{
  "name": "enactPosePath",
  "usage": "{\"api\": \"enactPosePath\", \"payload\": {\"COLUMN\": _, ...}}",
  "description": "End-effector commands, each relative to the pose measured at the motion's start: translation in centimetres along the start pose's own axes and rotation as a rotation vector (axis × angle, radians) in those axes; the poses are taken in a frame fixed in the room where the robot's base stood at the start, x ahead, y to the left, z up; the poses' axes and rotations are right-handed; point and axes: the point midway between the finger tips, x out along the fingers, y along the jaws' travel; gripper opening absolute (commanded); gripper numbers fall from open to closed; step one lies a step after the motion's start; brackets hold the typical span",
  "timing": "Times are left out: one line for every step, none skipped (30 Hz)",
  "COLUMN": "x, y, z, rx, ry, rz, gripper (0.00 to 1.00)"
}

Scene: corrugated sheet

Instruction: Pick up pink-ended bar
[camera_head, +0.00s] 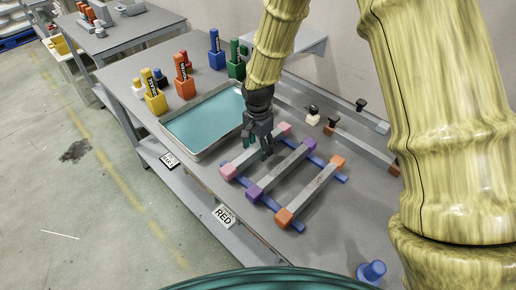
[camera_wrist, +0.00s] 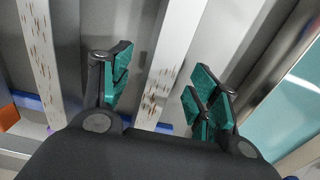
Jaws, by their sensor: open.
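The pink-ended bar (camera_head: 254,151) is a grey bar with pink blocks at both ends. It lies across blue rails (camera_head: 320,172) on the grey table, leftmost of three parallel bars. My gripper (camera_head: 262,150) points down at its middle. In the wrist view, my teal-padded gripper (camera_wrist: 160,92) is open. A grey bar with brown specks (camera_wrist: 168,55) runs between its fingers, apparently the pink-ended one; its ends are out of sight there. A gap shows on each side of it. Finger height relative to the bar is hard to tell.
A purple-ended bar (camera_head: 283,170) and an orange-ended bar (camera_head: 311,191) lie to the right. A teal-floored tray (camera_head: 197,157) is close on the left. Coloured holders (camera_head: 155,103) stand behind it. A blue peg (camera_head: 371,271) stands at front right.

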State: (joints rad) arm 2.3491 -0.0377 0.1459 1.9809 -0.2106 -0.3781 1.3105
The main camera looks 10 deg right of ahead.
Motion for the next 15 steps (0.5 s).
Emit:
{"api": "enactPosePath", "payload": {"x": 0.0, "y": 0.0, "z": 0.0, "rx": 0.0, "ry": 0.0, "rz": 0.0, "gripper": 0.57}}
{"api": "enactPosePath", "payload": {"x": -0.01, "y": 0.0, "z": 0.0, "rx": 0.0, "ry": 0.0, "rz": 0.0, "gripper": 0.52}}
{"api": "enactPosePath", "payload": {"x": -0.01, "y": 0.0, "z": 0.0, "rx": 0.0, "ry": 0.0, "rz": 0.0, "gripper": 0.44}}
{"api": "enactPosePath", "payload": {"x": -0.02, "y": 0.0, "z": 0.0, "rx": 0.0, "ry": 0.0, "rz": 0.0, "gripper": 0.39}}
{"api": "enactPosePath", "payload": {"x": -0.02, "y": 0.01, "z": 0.0, "rx": 0.0, "ry": 0.0, "rz": 0.0, "gripper": 0.33}}
{"api": "enactPosePath", "payload": {"x": -0.02, "y": 0.0, "z": 0.0, "rx": 0.0, "ry": 0.0, "rz": 0.0, "gripper": 0.26}}
{"api": "enactPosePath", "payload": {"x": -0.03, "y": 0.01, "z": 0.0, "rx": 0.0, "ry": 0.0, "rz": 0.0, "gripper": 0.21}}
{"api": "enactPosePath", "payload": {"x": -0.03, "y": 0.01, "z": 0.0, "rx": 0.0, "ry": 0.0, "rz": 0.0, "gripper": 0.15}}
{"api": "enactPosePath", "payload": {"x": -0.03, "y": 0.0, "z": 0.0, "rx": 0.0, "ry": 0.0, "rz": 0.0, "gripper": 0.08}}
{"api": "enactPosePath", "payload": {"x": -0.03, "y": 0.0, "z": 0.0, "rx": 0.0, "ry": 0.0, "rz": 0.0, "gripper": 0.02}}
{"api": "enactPosePath", "payload": {"x": -0.03, "y": 0.0, "z": 0.0, "rx": 0.0, "ry": 0.0, "rz": 0.0, "gripper": 0.0}}
{"api": "enactPosePath", "payload": {"x": -0.09, "y": -0.04, "z": -0.02, "rx": 0.0, "ry": 0.001, "rz": -0.001, "gripper": 0.0}}
{"api": "enactPosePath", "payload": {"x": -0.09, "y": -0.04, "z": -0.02, "rx": 0.0, "ry": 0.001, "rz": -0.001, "gripper": 0.0}}
{"api": "enactPosePath", "payload": {"x": -0.09, "y": -0.04, "z": -0.02, "rx": 0.0, "ry": 0.001, "rz": -0.001, "gripper": 0.0}}
{"api": "enactPosePath", "payload": {"x": -0.09, "y": -0.04, "z": -0.02, "rx": 0.0, "ry": 0.001, "rz": -0.001, "gripper": 0.0}}
